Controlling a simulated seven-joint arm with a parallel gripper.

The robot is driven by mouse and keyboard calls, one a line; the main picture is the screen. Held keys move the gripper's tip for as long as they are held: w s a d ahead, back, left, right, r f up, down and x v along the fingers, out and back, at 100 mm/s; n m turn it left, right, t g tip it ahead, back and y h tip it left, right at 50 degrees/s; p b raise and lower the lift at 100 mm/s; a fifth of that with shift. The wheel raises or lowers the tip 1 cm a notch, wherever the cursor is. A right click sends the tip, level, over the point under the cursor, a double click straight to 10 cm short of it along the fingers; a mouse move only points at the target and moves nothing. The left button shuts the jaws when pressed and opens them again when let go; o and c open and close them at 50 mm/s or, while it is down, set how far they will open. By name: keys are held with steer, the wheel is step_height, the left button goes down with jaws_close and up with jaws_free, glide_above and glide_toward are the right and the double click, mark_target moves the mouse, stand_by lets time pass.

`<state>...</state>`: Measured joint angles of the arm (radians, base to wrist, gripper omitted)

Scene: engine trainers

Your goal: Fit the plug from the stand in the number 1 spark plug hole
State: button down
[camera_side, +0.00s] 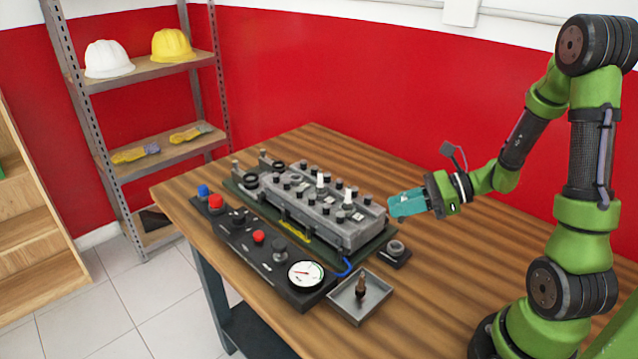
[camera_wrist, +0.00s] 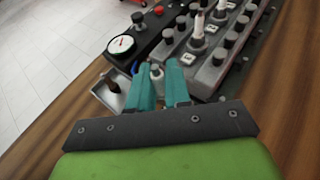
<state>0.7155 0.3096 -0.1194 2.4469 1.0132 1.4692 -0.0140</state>
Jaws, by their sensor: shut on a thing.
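My gripper (camera_side: 408,204) is raised to the right of the engine block, its teal fingers pointing left. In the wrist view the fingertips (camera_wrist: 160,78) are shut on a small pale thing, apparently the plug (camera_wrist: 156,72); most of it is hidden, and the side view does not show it. A small dark stand (camera_side: 396,253) with a round grey top sits on the table below my gripper. The engine block (camera_side: 345,233) has white plugs (camera_side: 320,182) standing in its top and several black caps.
A control panel (camera_side: 262,263) with a gauge (camera_side: 305,274) and buttons runs along the engine's front. The table to the right (camera_side: 450,260) is clear.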

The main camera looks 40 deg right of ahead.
steer(key=shift+w+r, duration=0.1)
steer(key=shift+r, duration=0.45)
steer(key=w+d, duration=0.1)
steer(key=w, duration=0.2)
steer(key=w+d+r, duration=0.1)
steer(key=w, duration=0.1)
steer(key=w+d, duration=0.1)
steer(key=w, duration=0.2)
steer(key=shift+w+r, duration=0.25)
steer(key=shift+w, duration=0.05)
steer(key=w, duration=0.2)
steer(key=w+r, duration=0.1)
steer(key=w, duration=0.4)
steer(key=shift+w+r, duration=0.2)
steer(key=shift+w, duration=0.15)
steer(key=w+a+r, duration=0.2)
steer(key=w+a, duration=0.1)
steer(key=w, duration=0.4)
steer(key=w+a+r, duration=0.2)
steer(key=w, duration=0.5)
steer(key=f, duration=0.9)
steer(key=shift+a+f, duration=0.2)
steer(key=shift+a, duration=0.1)
